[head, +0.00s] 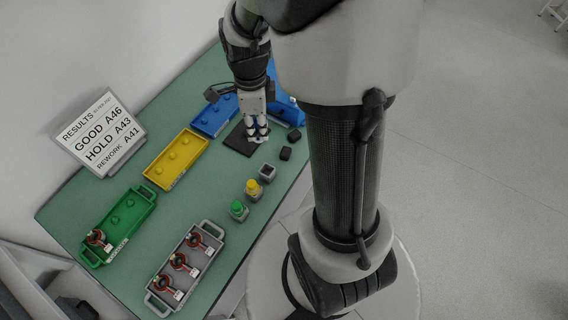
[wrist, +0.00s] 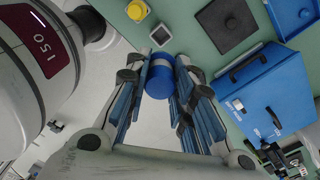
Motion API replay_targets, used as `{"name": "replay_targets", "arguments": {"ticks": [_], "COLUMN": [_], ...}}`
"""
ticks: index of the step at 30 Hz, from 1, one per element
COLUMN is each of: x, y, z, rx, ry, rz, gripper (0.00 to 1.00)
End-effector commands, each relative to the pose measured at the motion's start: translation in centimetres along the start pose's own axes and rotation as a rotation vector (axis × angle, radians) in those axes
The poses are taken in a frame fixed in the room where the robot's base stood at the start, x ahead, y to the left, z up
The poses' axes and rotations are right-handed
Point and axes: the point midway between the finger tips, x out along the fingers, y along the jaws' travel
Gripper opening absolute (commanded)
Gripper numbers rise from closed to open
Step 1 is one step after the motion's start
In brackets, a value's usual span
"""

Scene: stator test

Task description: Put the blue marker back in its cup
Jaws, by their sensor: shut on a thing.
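The blue marker (wrist: 160,76) is a blue cylinder held between the fingers of my gripper (wrist: 159,78) in the wrist view. In the head view my gripper (head: 257,133) is over the table near a black square plate, and I cannot make out the marker there. A square grey cup with a dark, empty inside (head: 267,173) stands in a row with two filled cups. It also shows in the wrist view (wrist: 160,36), just beyond the marker in the picture. The marker is apart from this cup.
A yellow marker (head: 254,187) and a green marker (head: 238,208) sit in neighbouring cups. A grey tray (head: 205,265) holds red-and-black parts. Green (head: 140,205), yellow (head: 160,178) and blue (head: 207,127) trays line the back. A blue box (wrist: 262,88) stands close to my gripper.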

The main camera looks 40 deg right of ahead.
Motion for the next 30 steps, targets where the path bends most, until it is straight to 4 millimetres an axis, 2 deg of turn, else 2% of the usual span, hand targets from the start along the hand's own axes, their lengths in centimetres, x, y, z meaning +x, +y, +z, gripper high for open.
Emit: {"name": "replay_targets", "arguments": {"ticks": [2, 5, 15, 21, 30], "x": [-0.3, 0.8, 9.9, 14.1, 16.4], "y": [-0.1, -0.1, 0.0, -0.1, -0.1], "z": [-0.3, -0.5, -0.5, -0.5, -0.5], "rx": [0.006, 0.008, 0.008, 0.008, 0.008], "ry": [0.000, 0.001, 0.002, 0.001, 0.001], "rz": [0.000, 0.002, 0.005, 0.003, 0.002], "gripper": [0.01, 0.01, 0.01, 0.01, 0.01]}}
